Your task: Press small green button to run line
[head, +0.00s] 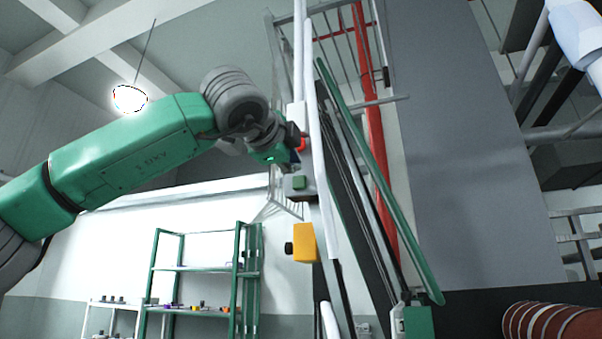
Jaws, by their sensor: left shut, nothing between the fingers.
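A small green button (299,182) sits on a grey box fixed to the upright white post in the middle of the head view. A red part (303,144) shows on the post just above it. My left arm reaches in from the left. My left gripper (291,161) is shut and empty, at the post just above and slightly left of the green button. I cannot tell whether its fingertips touch anything. My right gripper is not in view.
A yellow box (305,243) with a black knob hangs on the post below the green button. A slanted green rail (380,180) and red pipe (376,130) stand to its right. Green shelves (192,268) hold small items at the back left. A reddish ribbed roll (552,322) is at lower right.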

